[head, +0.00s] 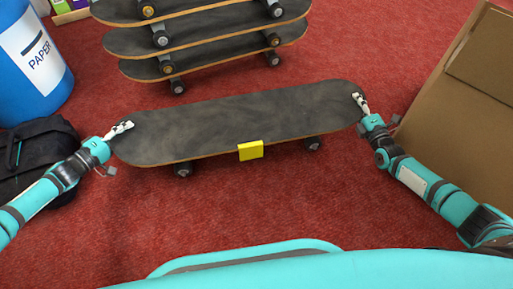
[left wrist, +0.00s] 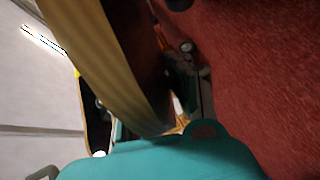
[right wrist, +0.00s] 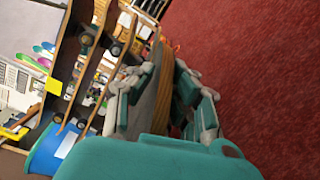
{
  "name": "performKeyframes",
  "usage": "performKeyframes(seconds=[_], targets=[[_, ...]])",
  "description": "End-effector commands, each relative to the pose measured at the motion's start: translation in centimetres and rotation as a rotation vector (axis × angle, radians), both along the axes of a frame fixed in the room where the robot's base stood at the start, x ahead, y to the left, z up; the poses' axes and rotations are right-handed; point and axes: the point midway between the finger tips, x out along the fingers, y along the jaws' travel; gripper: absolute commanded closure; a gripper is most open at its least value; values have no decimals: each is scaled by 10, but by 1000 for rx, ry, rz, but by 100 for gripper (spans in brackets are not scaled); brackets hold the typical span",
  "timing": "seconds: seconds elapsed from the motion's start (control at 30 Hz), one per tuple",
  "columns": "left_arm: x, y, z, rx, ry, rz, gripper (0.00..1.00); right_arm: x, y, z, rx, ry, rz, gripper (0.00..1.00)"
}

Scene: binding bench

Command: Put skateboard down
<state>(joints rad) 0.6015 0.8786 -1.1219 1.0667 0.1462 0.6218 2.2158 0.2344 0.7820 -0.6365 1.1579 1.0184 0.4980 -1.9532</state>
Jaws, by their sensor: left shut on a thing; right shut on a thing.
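The skateboard (head: 235,120) has a dark deck and a yellow tag (head: 250,151) on its near edge. It is level in the head view, between my two arms, with its wheels downward. Whether the wheels touch the carpet I cannot tell. My left gripper (head: 125,128) is shut on its left end. The deck's wooden edge (left wrist: 100,60) fills much of the left wrist view. My right gripper (head: 360,102) is shut on its right end. In the right wrist view the right gripper's fingers (right wrist: 170,105) are on both sides of the deck's end.
A stack of several skateboards (head: 200,40) stands behind. A blue paper bin (head: 30,65) and a black bag (head: 35,150) are at the left. A large cardboard box (head: 460,110) is at the right. Red carpet (head: 270,205) is clear in front of the board.

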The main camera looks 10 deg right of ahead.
Motion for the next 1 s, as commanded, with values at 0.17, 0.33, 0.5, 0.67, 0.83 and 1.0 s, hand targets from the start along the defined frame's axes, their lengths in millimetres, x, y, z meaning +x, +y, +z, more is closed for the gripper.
performKeyframes(seconds=[0.17, 0.33, 0.5, 0.67, 0.83, 1.0], targets=[[2, 3, -10, -2, -6, 6, 100, 1, -4, -9, -3, -10, -5, 100], [1, 3, -11, 1, 0, 4, 68, 0, -2, -11, -3, 0, -3, 68], [0, 1, -12, 1, 0, 2, 61, 0, -1, -12, -2, 0, -2, 62], [0, 1, -12, 1, 0, 1, 50, 0, -1, -12, -1, 0, -1, 62], [0, 0, -12, 0, 0, 1, 27, 0, 0, -12, 0, 0, 0, 62], [0, 0, -12, 0, 0, 0, 23, 0, 0, -12, 0, 0, 0, 62]])
